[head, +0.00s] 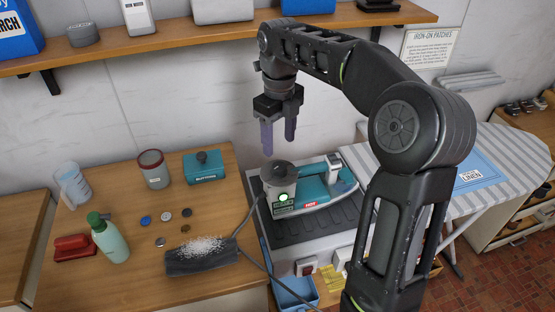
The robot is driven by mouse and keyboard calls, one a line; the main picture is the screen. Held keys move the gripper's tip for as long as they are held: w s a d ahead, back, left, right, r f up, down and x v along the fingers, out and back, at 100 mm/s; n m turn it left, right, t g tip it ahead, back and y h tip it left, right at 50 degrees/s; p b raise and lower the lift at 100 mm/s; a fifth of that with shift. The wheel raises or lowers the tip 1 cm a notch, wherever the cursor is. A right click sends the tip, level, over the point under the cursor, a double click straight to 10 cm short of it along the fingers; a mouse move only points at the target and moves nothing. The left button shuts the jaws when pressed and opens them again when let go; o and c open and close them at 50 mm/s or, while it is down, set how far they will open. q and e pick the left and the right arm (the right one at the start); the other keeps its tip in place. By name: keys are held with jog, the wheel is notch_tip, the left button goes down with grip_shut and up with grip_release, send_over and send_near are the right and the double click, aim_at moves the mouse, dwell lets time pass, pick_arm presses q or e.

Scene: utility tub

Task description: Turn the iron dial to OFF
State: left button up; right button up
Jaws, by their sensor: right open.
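The iron (318,189) is teal with a grey end block and rests on a dark ribbed mat (283,231) on a white unit. A round dark dial (278,171) sits on top of the grey block at its left end. A lit green-white spot (283,197) shows on the block's front. The dial's setting is too small to read. My right gripper (279,143) points down above the dial, apart from it, with its two fingers spread and nothing between them. My left gripper is not in view.
A wooden table (130,275) at left holds a green bottle (110,238), a red brush (75,247), a teal button box (204,168), a jar (153,169) and several loose buttons. A cable runs beside the iron. A striped ironing board (510,150) stands at right. A shelf (150,45) crosses above.

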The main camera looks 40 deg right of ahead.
aim_at(279, 166)
jog(key=shift+f+p, duration=0.65)
jog(key=shift+f, duration=3.2)
grip_shut()
